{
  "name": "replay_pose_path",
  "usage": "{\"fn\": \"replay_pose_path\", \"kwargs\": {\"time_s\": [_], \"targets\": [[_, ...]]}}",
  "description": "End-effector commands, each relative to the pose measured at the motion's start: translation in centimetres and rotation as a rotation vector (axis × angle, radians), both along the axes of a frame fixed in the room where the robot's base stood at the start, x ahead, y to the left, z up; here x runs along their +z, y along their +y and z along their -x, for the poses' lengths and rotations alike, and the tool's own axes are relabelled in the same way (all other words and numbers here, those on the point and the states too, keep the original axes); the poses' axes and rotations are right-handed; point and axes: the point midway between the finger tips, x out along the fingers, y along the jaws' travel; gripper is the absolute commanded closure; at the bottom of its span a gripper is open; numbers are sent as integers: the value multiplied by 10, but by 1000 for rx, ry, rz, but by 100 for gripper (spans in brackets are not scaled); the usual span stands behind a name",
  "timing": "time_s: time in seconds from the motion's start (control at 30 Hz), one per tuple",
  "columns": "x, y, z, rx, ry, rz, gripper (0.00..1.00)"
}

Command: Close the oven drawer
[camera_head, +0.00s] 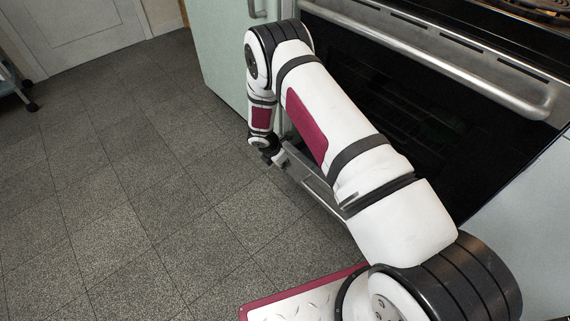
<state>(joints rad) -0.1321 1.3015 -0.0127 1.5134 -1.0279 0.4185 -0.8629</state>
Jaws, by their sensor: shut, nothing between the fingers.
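The oven (400,110) is at the right, with a black glass door and a long silver handle (440,62) across its top. The oven drawer (314,184) shows low down as a grey metal strip beneath my arm. Much of it is hidden by my arm, and I cannot tell exactly how far it stands out. My gripper (272,156) points down near the floor, close to the drawer's left end. It is small and dark in view, shut and empty. I cannot tell whether it touches the drawer.
A pale green cabinet (222,60) stands left of the oven. Stove coils (545,8) show at the top right. The grey tiled floor (130,190) is clear at the left. A white door (80,35) is at the back left, near a wheeled cart (12,80).

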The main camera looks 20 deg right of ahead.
Motion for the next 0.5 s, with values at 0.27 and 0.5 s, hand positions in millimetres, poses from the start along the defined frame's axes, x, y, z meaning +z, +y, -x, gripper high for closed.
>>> {"fn": "replay_pose_path", "kwargs": {"time_s": [0.27, 0.5], "targets": [[-56, -20, -8, -3, -1, -1, 100], [-64, -48, -19, -5, -4, -2, 100]]}}
